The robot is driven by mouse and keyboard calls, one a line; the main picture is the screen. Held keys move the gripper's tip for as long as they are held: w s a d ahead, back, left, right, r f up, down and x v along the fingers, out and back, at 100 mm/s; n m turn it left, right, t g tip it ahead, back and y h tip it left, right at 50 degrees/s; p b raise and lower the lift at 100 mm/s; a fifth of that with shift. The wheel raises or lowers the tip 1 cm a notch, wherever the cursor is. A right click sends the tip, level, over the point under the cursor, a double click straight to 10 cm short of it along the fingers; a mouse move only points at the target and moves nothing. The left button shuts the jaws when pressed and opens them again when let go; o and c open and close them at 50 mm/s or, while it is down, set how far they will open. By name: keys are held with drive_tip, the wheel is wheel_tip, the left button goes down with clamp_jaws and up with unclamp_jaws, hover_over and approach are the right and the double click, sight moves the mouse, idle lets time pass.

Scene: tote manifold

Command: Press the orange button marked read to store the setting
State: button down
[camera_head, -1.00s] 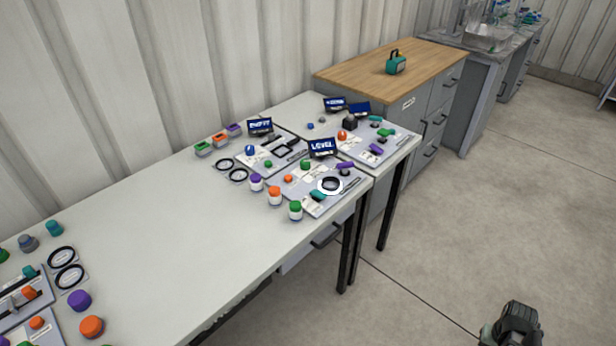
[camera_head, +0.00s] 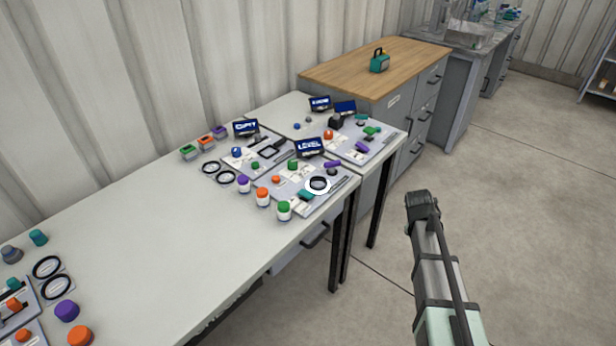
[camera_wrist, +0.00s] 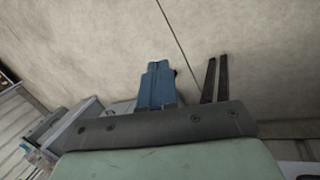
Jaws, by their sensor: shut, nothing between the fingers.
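Several orange buttons or caps are in the head view, and their small labels are too small to read, so I cannot tell which is marked read. One small orange button (camera_head: 276,179) is on the board under the LEVEL display (camera_head: 309,147). A larger orange button (camera_head: 328,134) is on the board behind it. Two more orange pieces (camera_head: 13,304) are on the boards at the lower left. In the wrist view my gripper (camera_wrist: 157,70) has its blue fingers together, empty, over the floor. My arm is right of the table in the head view, clear of the boards.
The long white table (camera_head: 140,230) has a bare middle stretch. Jars with purple, orange (camera_head: 262,193) and green lids stand near its front edge. Black rings (camera_head: 227,177) lie nearby. The floor at right is open.

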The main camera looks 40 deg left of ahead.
drive_tip(key=a+r+n+t, duration=0.1)
drive_tip(key=a+r+n, duration=0.35)
drive_tip(key=a, duration=0.85)
wheel_tip(320, 180, up, 11)
drive_tip(key=n+t+y, duration=0.2)
drive_tip(key=n+t, duration=0.1)
drive_tip(key=n, duration=0.3)
hover_over(274, 180)
drive_tip(key=w+d, duration=0.9)
drive_tip(key=d, duration=0.2)
drive_tip(key=shift+s+d+f, duration=0.1)
drive_tip(key=shift+d, duration=0.1)
drive_tip(key=s+a+r+n, duration=0.2)
drive_tip(key=s+a+r, duration=0.1)
drive_tip(key=s+a, duration=0.1)
drive_tip(key=s+a+r+n+t+y, duration=0.1)
drive_tip(key=s+a+r+n, duration=0.1)
drive_tip(key=s+a+r, duration=0.2)
drive_tip(key=a, duration=0.3)
drive_tip(key=shift+s+a, duration=0.25)
drive_tip(key=shift+s, duration=0.05)
drive_tip(key=shift+f, duration=0.1)
drive_tip(key=shift+f, duration=4.4)
drive_tip(key=shift+f, duration=0.55)
